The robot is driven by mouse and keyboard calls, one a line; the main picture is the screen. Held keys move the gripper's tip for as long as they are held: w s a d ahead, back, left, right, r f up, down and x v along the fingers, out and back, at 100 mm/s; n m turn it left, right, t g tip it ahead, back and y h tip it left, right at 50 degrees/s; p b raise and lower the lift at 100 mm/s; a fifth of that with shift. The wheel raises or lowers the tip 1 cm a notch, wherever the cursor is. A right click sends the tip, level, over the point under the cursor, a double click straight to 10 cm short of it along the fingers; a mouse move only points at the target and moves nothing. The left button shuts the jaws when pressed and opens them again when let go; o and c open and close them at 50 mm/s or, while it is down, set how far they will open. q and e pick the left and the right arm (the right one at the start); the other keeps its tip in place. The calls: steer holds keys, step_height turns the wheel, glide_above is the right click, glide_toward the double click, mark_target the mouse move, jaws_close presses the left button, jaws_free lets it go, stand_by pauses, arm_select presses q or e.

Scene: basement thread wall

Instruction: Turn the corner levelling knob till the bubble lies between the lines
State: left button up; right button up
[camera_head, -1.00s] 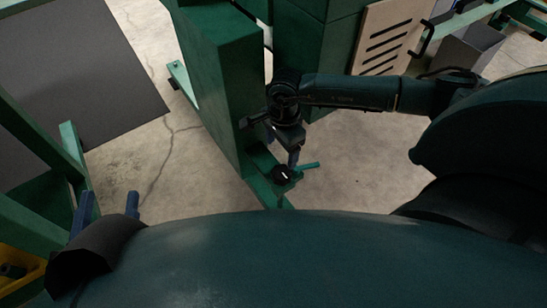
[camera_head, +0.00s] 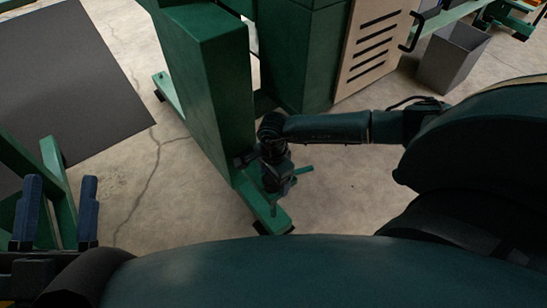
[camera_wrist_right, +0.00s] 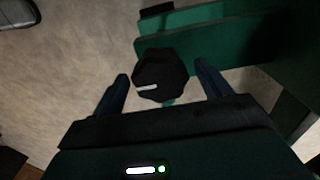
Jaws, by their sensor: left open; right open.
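A black knob (camera_wrist_right: 160,75) with a white mark shows in the right wrist view, in front of a green foot beam. My right gripper (camera_wrist_right: 163,85) is open, with one blue finger on each side of the knob and visible gaps between. In the head view my right gripper (camera_head: 278,182) is over the green foot beam (camera_head: 252,203) and hides the knob. A small teal bar (camera_head: 303,170) sticks out beside it. My left gripper (camera_head: 59,210) is open and empty at the lower left. No bubble or lines can be made out.
A tall green post (camera_head: 208,90) rises right beside my right gripper. A slotted wooden panel (camera_head: 378,45) and a grey bin (camera_head: 453,57) stand at the back right. A dark mat (camera_head: 60,85) lies at the left. Bare concrete floor is free around the foot.

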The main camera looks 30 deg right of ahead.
steer(key=shift+c, duration=0.5)
steer(key=c, duration=0.9)
